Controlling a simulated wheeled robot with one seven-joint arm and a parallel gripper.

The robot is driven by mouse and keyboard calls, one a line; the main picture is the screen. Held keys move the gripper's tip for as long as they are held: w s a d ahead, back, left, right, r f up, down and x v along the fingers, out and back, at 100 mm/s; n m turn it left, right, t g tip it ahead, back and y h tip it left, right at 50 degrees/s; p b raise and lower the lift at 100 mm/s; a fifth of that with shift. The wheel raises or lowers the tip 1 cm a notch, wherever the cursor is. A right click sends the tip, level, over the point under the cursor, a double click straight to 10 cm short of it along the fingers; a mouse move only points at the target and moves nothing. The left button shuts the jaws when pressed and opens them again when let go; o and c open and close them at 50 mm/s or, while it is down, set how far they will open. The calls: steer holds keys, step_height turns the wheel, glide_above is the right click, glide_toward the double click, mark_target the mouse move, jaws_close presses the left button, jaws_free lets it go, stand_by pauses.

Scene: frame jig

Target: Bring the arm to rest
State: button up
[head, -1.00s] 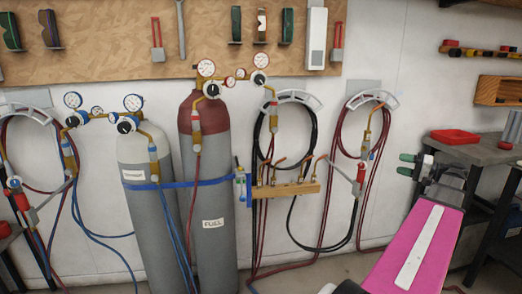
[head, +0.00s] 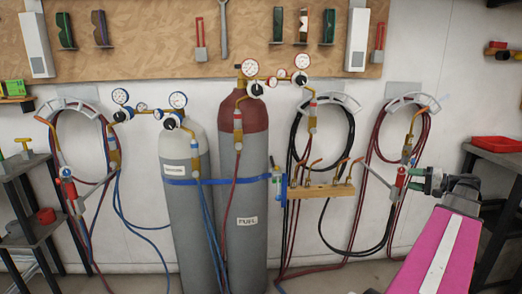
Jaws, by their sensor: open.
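My arm reaches in from the lower right, with a pink link that has a white strip.
A grey cylinder (head: 186,235) and a red-topped cylinder (head: 240,190) stand strapped together by the wall. Hoses hang on wall brackets (head: 413,101). A wooden torch rack (head: 320,190) is left of the gripper. A red tray (head: 497,144) sits on a table at right; shelves (head: 25,165) stand at left.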

steer(key=w+a+f+g+h, duration=0.1)
steer(key=a+f+g+h, duration=0.15)
steer(key=a+f, duration=0.7)
steer(key=w+a+f+g+h, duration=0.15)
steer(key=a+f+g, duration=0.25)
steer(key=a+f, duration=0.55)
steer(key=s+a+f+n+g+h, duration=0.1)
steer(key=s+a+f+n+h, duration=0.1)
steer(key=a, duration=0.4)
steer(key=s+a+f+n+g+h, duration=0.1)
steer(key=s+a+f+h, duration=0.2)
steer(key=a+f, duration=0.2)
steer(key=s+a+f+n+g+h, duration=0.1)
steer(key=s+a+f+n+h, duration=0.1)
steer(key=a, duration=0.7)
step_height(320, 180, down, 3)
steer(key=shift+s+a+r+n+g+h, duration=0.15)
steer(key=shift+s+n+g+h, duration=0.2)
steer(key=shift+s+h, duration=0.45)
